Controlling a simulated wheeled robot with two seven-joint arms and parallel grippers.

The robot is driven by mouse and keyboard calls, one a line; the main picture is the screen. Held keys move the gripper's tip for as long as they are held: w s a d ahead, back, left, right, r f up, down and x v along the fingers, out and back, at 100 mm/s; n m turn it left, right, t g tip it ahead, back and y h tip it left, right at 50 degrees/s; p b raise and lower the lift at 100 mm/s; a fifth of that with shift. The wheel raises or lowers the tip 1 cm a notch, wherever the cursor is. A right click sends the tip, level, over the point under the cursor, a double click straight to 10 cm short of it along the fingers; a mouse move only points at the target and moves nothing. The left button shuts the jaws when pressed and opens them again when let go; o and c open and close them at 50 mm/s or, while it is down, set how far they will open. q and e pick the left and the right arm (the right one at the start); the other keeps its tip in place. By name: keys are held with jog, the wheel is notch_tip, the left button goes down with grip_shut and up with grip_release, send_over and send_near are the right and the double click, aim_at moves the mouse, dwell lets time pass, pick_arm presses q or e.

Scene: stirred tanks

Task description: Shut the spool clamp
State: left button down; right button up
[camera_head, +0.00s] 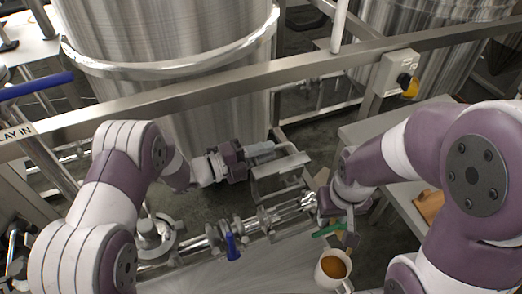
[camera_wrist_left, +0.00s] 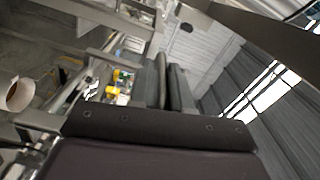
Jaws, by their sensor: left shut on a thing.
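My left gripper (camera_head: 264,151) reaches in from the left, over a steel bracket (camera_head: 282,180). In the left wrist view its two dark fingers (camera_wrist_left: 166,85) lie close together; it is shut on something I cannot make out. A shiny steel pipe run (camera_head: 195,245) with clamp-like fittings (camera_head: 266,219) lies below and in front of the bracket. I cannot tell which fitting is the spool clamp or whether it is shut. My right gripper (camera_head: 338,215) is at the right end of this run, by a green handle (camera_head: 328,229); its fingers are partly hidden.
A blue valve handle (camera_head: 231,246) stands up from the pipe run. A white cup (camera_head: 333,268) of brown liquid is at the front. A steel rail (camera_head: 215,90) crosses before a large tank (camera_head: 165,30). A switch box (camera_head: 398,73) hangs on the rail. A side table (camera_head: 400,200) is at right.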

pick_arm(q)
jog(key=shift+s+d+r+m, duration=0.15)
jog(key=shift+r+m, duration=0.15)
jog(key=shift+r, duration=0.15)
jog(key=shift+s+d+r, duration=0.1)
jog(key=shift+s+r, duration=0.25)
jog(key=shift+s, duration=0.15)
jog(key=shift+r, duration=0.1)
jog(key=c, duration=1.4)
grip_release()
jog(key=shift+o, duration=1.2)
jog(key=shift+s, duration=0.2)
